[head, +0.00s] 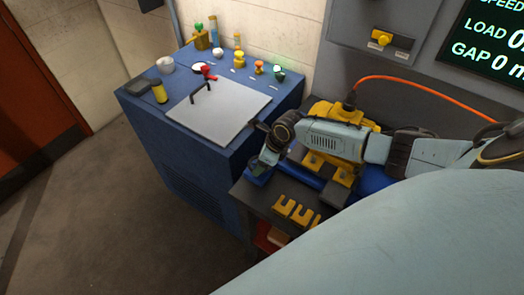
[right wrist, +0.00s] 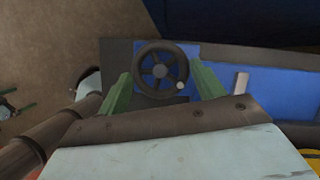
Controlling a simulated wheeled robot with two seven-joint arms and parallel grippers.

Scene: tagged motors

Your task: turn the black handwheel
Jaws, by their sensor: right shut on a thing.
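The black handwheel (right wrist: 160,51) shows in the right wrist view, a spoked ring with a small pale knob at its lower right. It sits on the blue end face of a machine. My right gripper (right wrist: 164,88) has its green fingers on either side of the wheel, shut on it. In the head view my right arm comes in from the right and the right gripper (head: 257,172) points down at the end of the blue machine; the arm and gripper largely hide the wheel there.
A blue cabinet (head: 205,185) stands left of the machine, with a grey lid (head: 225,112), a red-handled item and several coloured knobs on top. An orange cable (head: 420,87) runs from the yellow motor block. Yellow clamp pieces (head: 297,210) lie on the dark bench. The floor at left is clear.

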